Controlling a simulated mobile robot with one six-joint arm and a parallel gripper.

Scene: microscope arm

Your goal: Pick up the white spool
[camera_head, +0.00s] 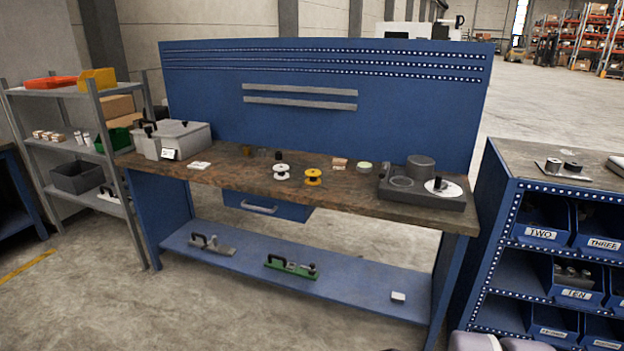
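The white spool (282,172) stands upright near the front edge of the brown workbench top (235,178), left of the bench's middle. Nothing covers the white spool. My gripper is not in view. Pale rounded parts at the bottom edge, right of centre, look like part of my own body.
A grey case (182,139) stands on the bench's left end. A grey device (424,184) fills the right end. A small dark cup (278,155) stands behind the white spool. Metal shelves (92,160) flank the left, a blue bin rack (507,240) the right. Floor before the bench is clear.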

